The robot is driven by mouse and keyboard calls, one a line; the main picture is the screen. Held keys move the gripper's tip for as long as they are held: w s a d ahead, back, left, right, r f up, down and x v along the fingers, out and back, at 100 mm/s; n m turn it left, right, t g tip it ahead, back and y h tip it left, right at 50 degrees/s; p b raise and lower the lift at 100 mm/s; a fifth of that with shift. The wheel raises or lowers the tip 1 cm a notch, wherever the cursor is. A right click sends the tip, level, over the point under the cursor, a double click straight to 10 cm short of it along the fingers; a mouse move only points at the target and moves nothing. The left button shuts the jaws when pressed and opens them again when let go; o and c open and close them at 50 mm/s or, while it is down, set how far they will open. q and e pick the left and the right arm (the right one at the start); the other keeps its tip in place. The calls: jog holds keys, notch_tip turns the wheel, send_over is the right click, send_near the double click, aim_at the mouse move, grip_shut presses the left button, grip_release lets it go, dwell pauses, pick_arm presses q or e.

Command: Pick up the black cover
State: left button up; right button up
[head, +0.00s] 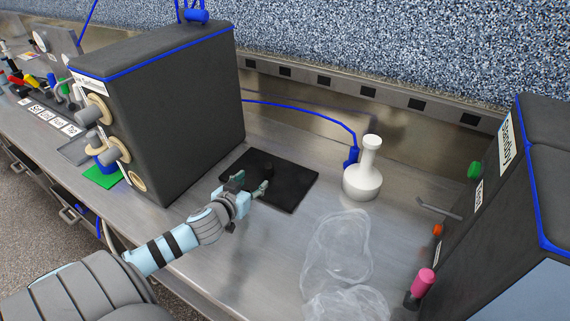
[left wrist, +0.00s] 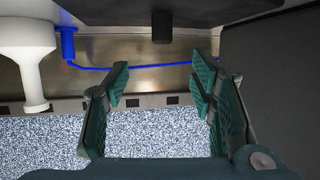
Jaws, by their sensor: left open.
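The black cover (head: 290,187) is a flat dark square lying on the metal bench, with a short black knob (head: 267,169) standing near its middle. My left gripper (head: 251,184) is over the cover's near left part, its two fingers apart and the knob just beyond the tips. In the left wrist view, which looks upside down, the open fingers (left wrist: 160,85) have nothing between them. The knob (left wrist: 161,27) shows at the top, beyond the gap and roughly in line with it. I cannot tell whether the fingers touch the cover. My right gripper is not in view.
A tall dark box (head: 170,110) with blue edging stands close left of the cover. A white flask (head: 362,183) stands to the right, beside a blue tube (head: 310,106). Clear crumpled plastic (head: 340,250) lies in front of it. Another dark machine (head: 500,210) stands far right.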

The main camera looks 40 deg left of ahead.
aim_at(266, 168)
pick_arm(q)
jog(key=shift+x, duration=0.9)
jog(key=x, duration=0.3)
jog(key=b+x, duration=0.1)
jog(key=shift+w+a+r, duration=0.2)
jog(key=shift+a, duration=0.1)
jog(key=b+x, duration=0.1)
jog(key=x, duration=0.2)
jog(key=b+x, duration=0.1)
jog(key=x, duration=0.3)
jog(key=shift+f, duration=0.5)
jog(key=shift+w+a, duration=0.1)
jog(key=shift+w, duration=0.15)
jog(key=shift+r, duration=0.1)
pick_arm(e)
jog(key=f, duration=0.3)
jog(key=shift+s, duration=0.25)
pick_arm(q)
grip_shut()
